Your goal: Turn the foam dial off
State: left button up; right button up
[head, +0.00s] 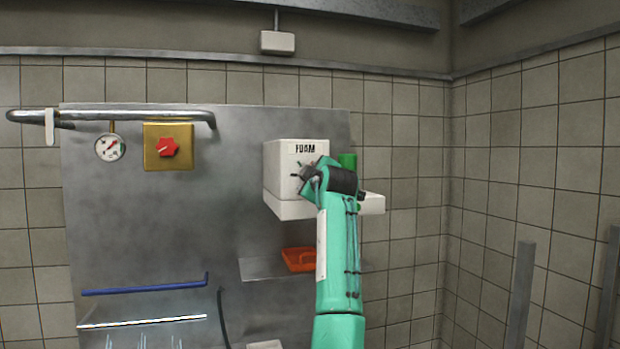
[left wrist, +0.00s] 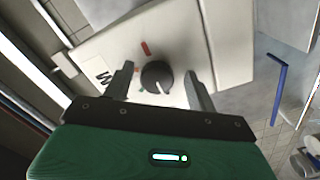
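The white foam box (head: 283,160) with a "FOAM" label is mounted on the steel panel in the head view. My left gripper (head: 308,172) is at its front and largely hides its dial there. In the left wrist view the dark round foam dial (left wrist: 156,76) lies between the two fingers of my left gripper (left wrist: 158,71). The fingers are apart, with a visible gap on each side of the dial. A light pointer line on the dial faces my palm. A red mark (left wrist: 146,48) is on the far side, and a small green mark is toward the left finger. My right gripper is out of view.
A brass plate with a red knob (head: 168,147) and a pressure gauge (head: 110,147) sit left on the steel panel (head: 215,225), under a metal pipe. An orange item (head: 298,259) lies on a small shelf below the box. A blue bar (head: 145,287) is lower left.

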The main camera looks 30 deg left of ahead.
pick_arm(q)
jog(key=shift+s+d+r, duration=0.1)
jog(key=b+v, duration=0.5)
jog(key=v, duration=0.8)
jog(key=shift+s+d, duration=0.2)
jog(key=shift+d, duration=0.1)
